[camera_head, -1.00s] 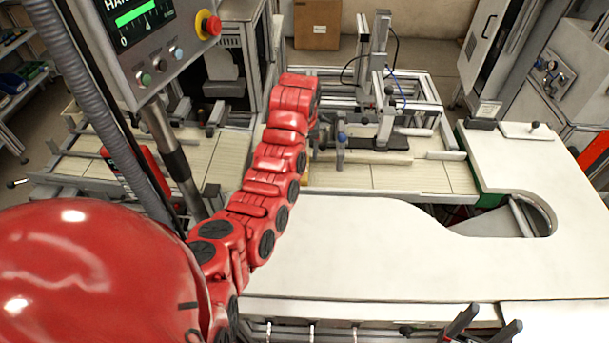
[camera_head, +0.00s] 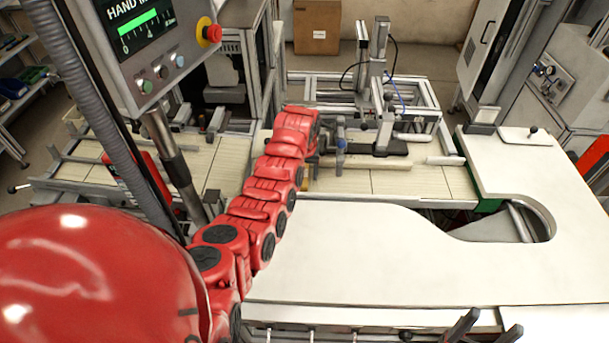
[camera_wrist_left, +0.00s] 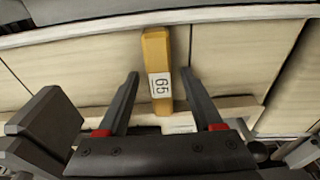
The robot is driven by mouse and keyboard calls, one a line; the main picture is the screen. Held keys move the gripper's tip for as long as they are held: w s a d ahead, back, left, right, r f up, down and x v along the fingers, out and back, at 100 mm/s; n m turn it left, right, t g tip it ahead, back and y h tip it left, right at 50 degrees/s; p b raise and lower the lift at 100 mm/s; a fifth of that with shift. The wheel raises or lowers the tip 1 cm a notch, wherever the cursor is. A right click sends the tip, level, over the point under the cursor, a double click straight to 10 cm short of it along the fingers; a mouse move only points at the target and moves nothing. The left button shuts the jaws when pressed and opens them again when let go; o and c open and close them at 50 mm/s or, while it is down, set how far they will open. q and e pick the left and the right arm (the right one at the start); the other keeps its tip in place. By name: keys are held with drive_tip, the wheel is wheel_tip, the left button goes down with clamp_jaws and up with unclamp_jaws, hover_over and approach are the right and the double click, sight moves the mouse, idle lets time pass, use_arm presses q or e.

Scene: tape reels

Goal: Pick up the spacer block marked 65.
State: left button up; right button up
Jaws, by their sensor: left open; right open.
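The spacer block marked 65 (camera_wrist_left: 156,48) is a long yellow-orange bar with a white label in the left wrist view. It lies on the pale slatted surface, running away from my gripper. My left gripper (camera_wrist_left: 160,78) is open, with one finger on each side of the block and a visible gap on both sides. I cannot tell its exact height above the block. In the head view my red left arm hides most of the block and the left gripper. My right gripper (camera_head: 487,327) is open and empty at the bottom edge of the head view, far from the block.
A metal fixture (camera_head: 376,85) with rods and a dark plate stands right of my left arm's end. A white worktop (camera_head: 370,250) with a curved cutout lies in front, mostly clear. A control panel (camera_head: 150,60) hangs at upper left.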

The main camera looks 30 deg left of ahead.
use_arm(q)
clamp_jaws()
drive_tip(key=shift+r, duration=0.1)
idle(0.4)
